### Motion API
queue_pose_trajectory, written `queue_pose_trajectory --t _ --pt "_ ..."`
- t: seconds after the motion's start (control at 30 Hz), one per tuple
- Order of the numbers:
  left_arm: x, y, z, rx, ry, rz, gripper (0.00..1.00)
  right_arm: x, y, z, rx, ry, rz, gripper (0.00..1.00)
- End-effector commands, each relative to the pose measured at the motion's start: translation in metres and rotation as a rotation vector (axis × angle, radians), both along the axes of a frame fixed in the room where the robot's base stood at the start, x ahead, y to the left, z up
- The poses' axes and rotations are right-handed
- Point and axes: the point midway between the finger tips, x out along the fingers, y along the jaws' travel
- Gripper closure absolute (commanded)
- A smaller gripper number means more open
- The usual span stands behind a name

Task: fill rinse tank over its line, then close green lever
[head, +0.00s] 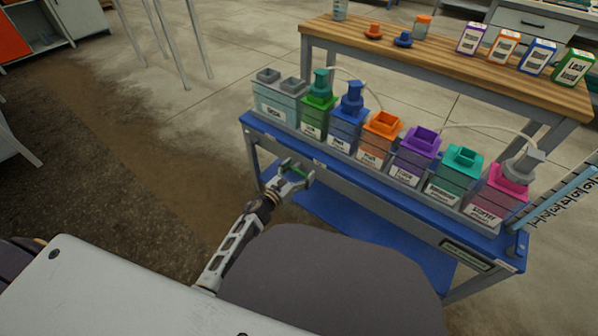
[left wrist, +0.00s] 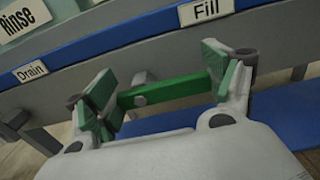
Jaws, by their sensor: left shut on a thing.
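The rinse tank (head: 276,108) is the pale box at the left end of the blue skid, with two grey openings on top. Its liquid is too small to read against a line. Its "Rinse" label (left wrist: 18,18) shows at the top left of the left wrist view. The green lever (left wrist: 170,91) lies nearly level under the "Fill" label (left wrist: 206,11). My left gripper (head: 295,172) is at the skid's front edge below the tank. In the left wrist view its fingers are on either side of the lever, shut on it. My right gripper is not in view.
Several coloured tanks, such as the orange one (head: 381,128), stand along the skid to the right. A wooden bench (head: 440,50) stands behind. The floor left of the skid is clear.

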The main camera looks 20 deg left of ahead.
Motion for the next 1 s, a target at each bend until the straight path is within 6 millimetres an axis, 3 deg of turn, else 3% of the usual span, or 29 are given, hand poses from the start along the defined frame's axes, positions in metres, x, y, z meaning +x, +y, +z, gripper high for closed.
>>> queue_pose_trajectory --t 0.1,0.53,1.0 --pt "0.000 0.000 0.000 0.000 0.000 -0.001 0.60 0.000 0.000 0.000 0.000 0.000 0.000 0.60" --pt "0.000 0.001 0.002 -0.072 0.026 -0.001 0.60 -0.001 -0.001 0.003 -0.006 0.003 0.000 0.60" --pt "0.002 0.006 0.011 -0.405 0.147 -0.002 0.60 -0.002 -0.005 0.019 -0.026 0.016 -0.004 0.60"
